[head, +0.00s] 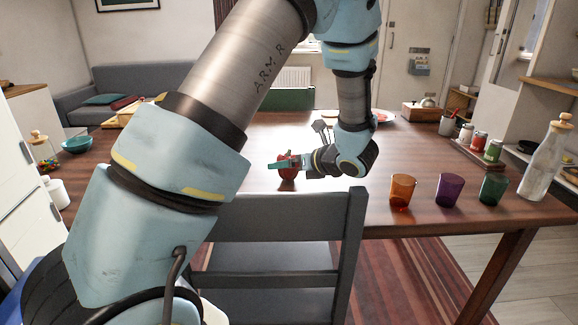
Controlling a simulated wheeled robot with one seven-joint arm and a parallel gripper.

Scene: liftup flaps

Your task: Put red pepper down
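The red pepper (288,174) is at the fingers of my gripper (284,165), over the near middle part of the wooden table (340,207). Teal fingers lie across the upper part of the pepper, and it shows below them. The gripper appears shut on the pepper. The pepper is at or just above the table top; I cannot tell whether it touches.
Orange (402,190), purple (449,190) and green (492,188) cups stand near the right front edge, with a glass bottle (541,165) beyond. A grey chair (285,228) stands at the near edge. The table around the pepper is clear.

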